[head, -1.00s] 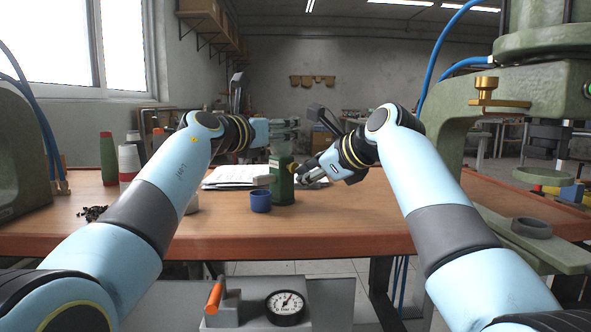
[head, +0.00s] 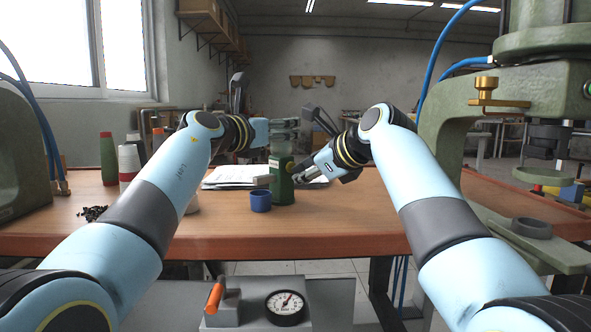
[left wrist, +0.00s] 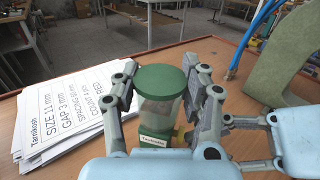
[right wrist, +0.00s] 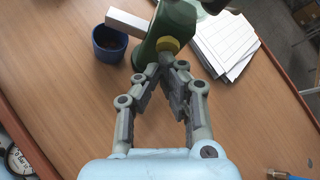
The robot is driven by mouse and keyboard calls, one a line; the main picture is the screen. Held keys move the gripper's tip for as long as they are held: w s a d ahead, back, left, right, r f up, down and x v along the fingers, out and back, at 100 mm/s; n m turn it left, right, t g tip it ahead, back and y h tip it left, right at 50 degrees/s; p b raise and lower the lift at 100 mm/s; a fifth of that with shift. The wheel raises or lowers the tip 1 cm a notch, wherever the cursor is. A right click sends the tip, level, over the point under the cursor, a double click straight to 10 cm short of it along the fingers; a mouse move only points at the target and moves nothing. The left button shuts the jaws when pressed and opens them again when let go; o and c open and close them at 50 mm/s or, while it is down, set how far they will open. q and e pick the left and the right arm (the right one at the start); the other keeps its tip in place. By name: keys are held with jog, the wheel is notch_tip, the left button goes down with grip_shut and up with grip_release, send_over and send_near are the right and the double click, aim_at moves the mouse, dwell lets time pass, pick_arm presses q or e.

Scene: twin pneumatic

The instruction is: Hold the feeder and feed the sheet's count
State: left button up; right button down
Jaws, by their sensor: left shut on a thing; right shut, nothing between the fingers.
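The feeder (head: 282,184) stands upright on the bench, with a green body, clear jar and green lid (left wrist: 161,79). A yellow round knob (right wrist: 168,45) is on its side, and a pale chute (right wrist: 129,22) sticks out towards a blue cup (right wrist: 108,46). My left gripper (head: 284,132) is shut on the feeder's jar, a finger on each side. My right gripper (right wrist: 172,64) is shut and empty, its tips at the knob; I cannot tell if they touch. The printed sheet (left wrist: 62,128) shows size 11 mm and gap 3 mm; its count line is too small to read surely.
The blue cup (head: 261,202) stands left of the feeder, with something dark inside. A green press frame (head: 450,140) stands at the right.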

jog(key=shift+w+a, duration=0.1)
dwell(0.5)
jog(key=shift+s+d, duration=0.8)
jog(key=shift+s, duration=0.2)
jog(key=shift+s+d, duration=0.1)
jog(key=shift+s+d, duration=1.55)
jog(key=shift+s, duration=0.25)
dwell(0.7)
jog(key=s+d, duration=0.2)
jog(key=s, duration=0.1)
jog(key=shift+d, duration=0.3)
jog(key=shift+w+a, duration=0.1)
jog(key=shift+w, duration=0.1)
